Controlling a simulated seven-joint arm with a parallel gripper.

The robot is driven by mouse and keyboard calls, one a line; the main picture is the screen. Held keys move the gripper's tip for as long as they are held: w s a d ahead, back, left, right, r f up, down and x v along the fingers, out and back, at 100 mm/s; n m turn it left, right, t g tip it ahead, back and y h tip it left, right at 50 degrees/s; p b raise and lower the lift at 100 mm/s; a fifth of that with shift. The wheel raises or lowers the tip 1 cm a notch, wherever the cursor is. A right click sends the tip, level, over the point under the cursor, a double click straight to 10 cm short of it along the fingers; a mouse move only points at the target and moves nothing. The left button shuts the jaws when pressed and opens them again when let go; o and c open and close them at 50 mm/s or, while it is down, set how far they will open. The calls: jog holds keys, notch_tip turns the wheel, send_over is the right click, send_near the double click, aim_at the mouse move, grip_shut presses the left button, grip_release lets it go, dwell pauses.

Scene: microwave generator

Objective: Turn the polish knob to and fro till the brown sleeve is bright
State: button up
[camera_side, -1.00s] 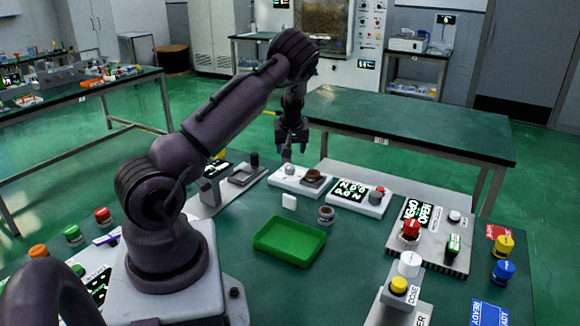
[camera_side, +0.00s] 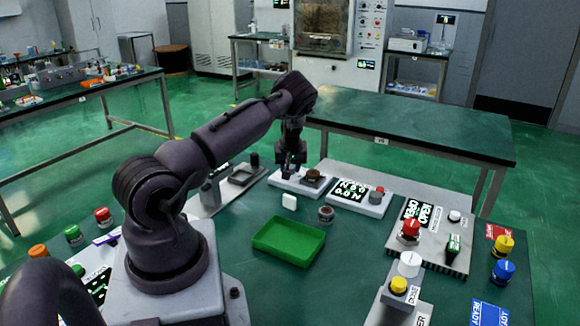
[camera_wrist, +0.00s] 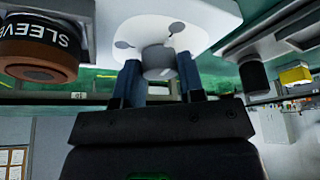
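The grey polish knob (camera_wrist: 157,62) stands on a white base (camera_wrist: 205,22) in the wrist view. My gripper (camera_wrist: 160,75) is open, with one blue finger on each side of the knob; I see no clear contact. In the side view my gripper (camera_side: 290,172) is low over the left part of the white base and hides the knob. In the side view the sleeve (camera_side: 313,175) sits on the same base, right of my gripper, and looks dull brown.
A white panel with a dark display and red button (camera_side: 378,191) stands right of the base. A grey stand with a dark post (camera_side: 255,160) is to the left.

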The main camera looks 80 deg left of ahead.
jog(key=c, duration=0.4)
jog(key=shift+o, duration=0.2)
jog(key=n+g, duration=0.2)
jog(key=n, duration=0.4)
jog(key=shift+w, duration=0.15)
jog(key=n+g+h, duration=0.1)
jog(key=n, duration=0.2)
jog(key=n+g, duration=0.1)
jog(key=n, duration=0.2)
jog(key=shift+w+n+h, duration=0.1)
jog(key=shift+n+h, duration=0.2)
jog(key=shift+h, duration=0.1)
jog(key=o, duration=0.9)
